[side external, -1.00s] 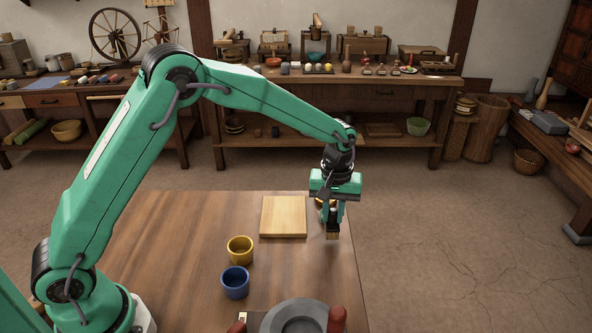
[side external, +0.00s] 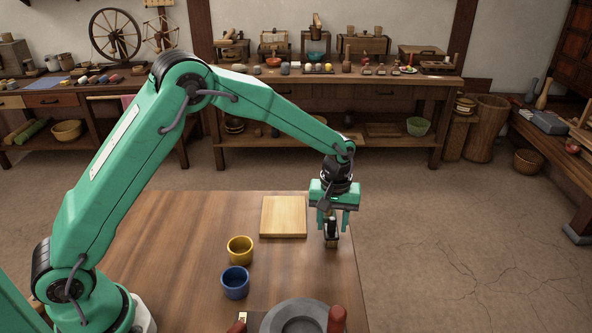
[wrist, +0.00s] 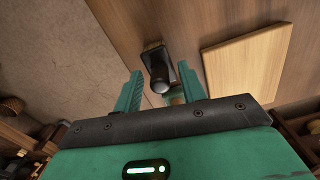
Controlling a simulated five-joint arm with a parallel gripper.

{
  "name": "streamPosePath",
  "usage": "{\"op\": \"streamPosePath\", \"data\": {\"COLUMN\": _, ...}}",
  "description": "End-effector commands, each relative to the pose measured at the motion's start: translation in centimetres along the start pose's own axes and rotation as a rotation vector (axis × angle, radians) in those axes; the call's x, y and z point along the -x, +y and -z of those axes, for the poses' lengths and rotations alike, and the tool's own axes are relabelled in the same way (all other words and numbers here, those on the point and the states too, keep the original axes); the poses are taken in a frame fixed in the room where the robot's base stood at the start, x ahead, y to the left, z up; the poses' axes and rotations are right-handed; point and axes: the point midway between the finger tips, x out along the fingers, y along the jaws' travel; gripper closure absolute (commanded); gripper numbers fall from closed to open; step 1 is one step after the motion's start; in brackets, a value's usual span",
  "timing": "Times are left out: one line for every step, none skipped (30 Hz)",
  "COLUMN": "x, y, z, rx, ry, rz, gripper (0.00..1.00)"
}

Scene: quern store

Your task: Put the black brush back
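The black brush (side external: 331,233) stands about upright near the table's right edge, its pale bristle end down. My gripper (side external: 332,219) is above it, pointing down, with its fingers spread to either side of the handle. In the wrist view the brush (wrist: 158,68) shows between the two green fingertips of my gripper (wrist: 160,82), with gaps at both sides. Its foot appears to rest on the tabletop, close to the edge.
A pale wooden board (side external: 284,217) lies left of the brush. A yellow cup (side external: 240,249), a blue cup (side external: 235,282) and a grey stone quern (side external: 298,320) are nearer the camera. A small tan thing (wrist: 175,97) is partly hidden by my gripper. Open floor lies right of the table.

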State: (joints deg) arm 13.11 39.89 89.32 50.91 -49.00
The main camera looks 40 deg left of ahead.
Motion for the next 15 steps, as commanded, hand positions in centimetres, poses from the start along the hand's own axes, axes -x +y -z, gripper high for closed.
{"op": "streamPosePath", "data": {"x": 0.0, "y": 0.0, "z": 0.0, "rx": 0.0, "ry": 0.0, "rz": 0.0, "gripper": 0.59}}
{"op": "streamPosePath", "data": {"x": 0.0, "y": 0.0, "z": 0.0, "rx": 0.0, "ry": 0.0, "rz": 0.0, "gripper": 0.59}}
{"op": "streamPosePath", "data": {"x": 0.1, "y": 0.0, "z": 0.0, "rx": 0.0, "ry": 0.0, "rz": 0.0, "gripper": 0.59}}
{"op": "streamPosePath", "data": {"x": 0.1, "y": 0.0, "z": 0.0, "rx": 0.0, "ry": 0.0, "rz": 0.0, "gripper": 0.59}}
{"op": "streamPosePath", "data": {"x": 0.2, "y": 0.0, "z": 0.0, "rx": 0.0, "ry": 0.0, "rz": 0.0, "gripper": 0.59}}
{"op": "streamPosePath", "data": {"x": 0.3, "y": 0.0, "z": 0.0, "rx": 0.0, "ry": 0.001, "rz": -0.001, "gripper": 0.59}}
{"op": "streamPosePath", "data": {"x": 0.4, "y": 0.0, "z": 0.0, "rx": 0.0, "ry": 0.001, "rz": -0.001, "gripper": 0.59}}
{"op": "streamPosePath", "data": {"x": 0.6, "y": 0.0, "z": 0.0, "rx": 0.0, "ry": 0.001, "rz": -0.001, "gripper": 0.59}}
{"op": "streamPosePath", "data": {"x": 0.8, "y": 0.0, "z": 0.0, "rx": 0.0, "ry": 0.002, "rz": -0.002, "gripper": 0.59}}
{"op": "streamPosePath", "data": {"x": 1.1, "y": 0.1, "z": 0.1, "rx": 0.0, "ry": 0.002, "rz": -0.002, "gripper": 0.59}}
{"op": "streamPosePath", "data": {"x": 1.3, "y": 0.1, "z": 0.1, "rx": 0.0, "ry": 0.002, "rz": -0.003, "gripper": 0.59}}
{"op": "streamPosePath", "data": {"x": 1.7, "y": 0.1, "z": 0.1, "rx": 0.0, "ry": 0.002, "rz": -0.003, "gripper": 0.59}}
{"op": "streamPosePath", "data": {"x": 2.0, "y": 0.1, "z": 0.1, "rx": 0.0, "ry": 0.002, "rz": -0.003, "gripper": 0.59}}
{"op": "streamPosePath", "data": {"x": 2.4, "y": 0.1, "z": 0.1, "rx": 0.0, "ry": 0.003, "rz": -0.003, "gripper": 0.59}}
{"op": "streamPosePath", "data": {"x": 2.9, "y": 0.1, "z": 0.1, "rx": 0.0, "ry": 0.003, "rz": -0.003, "gripper": 0.59}}
